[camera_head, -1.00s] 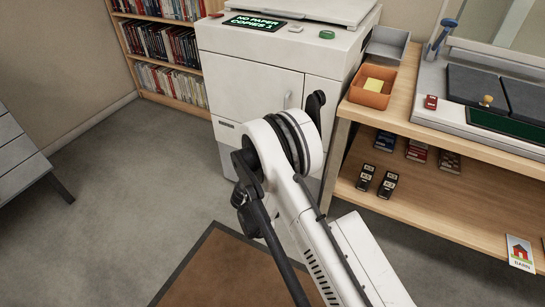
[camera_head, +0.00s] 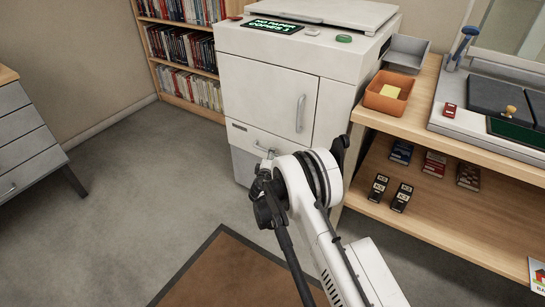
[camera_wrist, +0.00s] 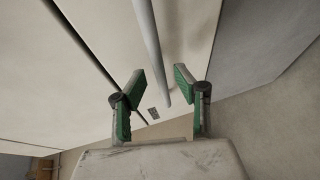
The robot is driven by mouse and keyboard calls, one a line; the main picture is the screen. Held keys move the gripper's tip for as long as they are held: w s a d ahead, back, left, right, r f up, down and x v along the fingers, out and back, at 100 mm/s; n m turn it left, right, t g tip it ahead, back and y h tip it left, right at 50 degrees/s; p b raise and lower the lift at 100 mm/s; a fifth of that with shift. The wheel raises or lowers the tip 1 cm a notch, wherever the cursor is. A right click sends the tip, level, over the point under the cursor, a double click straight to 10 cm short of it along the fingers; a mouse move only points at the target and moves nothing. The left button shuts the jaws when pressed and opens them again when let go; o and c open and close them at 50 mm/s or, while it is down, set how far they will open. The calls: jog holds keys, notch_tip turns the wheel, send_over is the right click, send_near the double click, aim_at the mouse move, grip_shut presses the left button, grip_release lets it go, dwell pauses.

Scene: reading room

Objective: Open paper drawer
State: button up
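The white copier (camera_head: 265,90) stands at the back, its display reading "NO PAPER". Its paper drawer (camera_head: 246,137) is the shut white front panel below the large door (camera_head: 268,95). The drawer handle (camera_head: 265,150) shows only partly, as my arm's end covers the lower right of the copier. In the wrist view my gripper (camera_wrist: 158,78) is open, its two green-padded fingers apart. A pale bar handle (camera_wrist: 150,45) reaches down between the fingertips, without visible contact. I take it for the drawer handle.
A wooden shelf table (camera_head: 425,130) with an orange tray (camera_head: 388,103) stands right of the copier. A bookcase (camera_head: 157,75) is behind it at the left. A grey drawer cabinet (camera_head: 35,150) stands at the far left. The floor (camera_head: 140,170) between is clear.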

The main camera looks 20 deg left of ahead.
jog(key=shift+x, duration=1.25)
jog(key=shift+c, duration=0.4)
grip_shut()
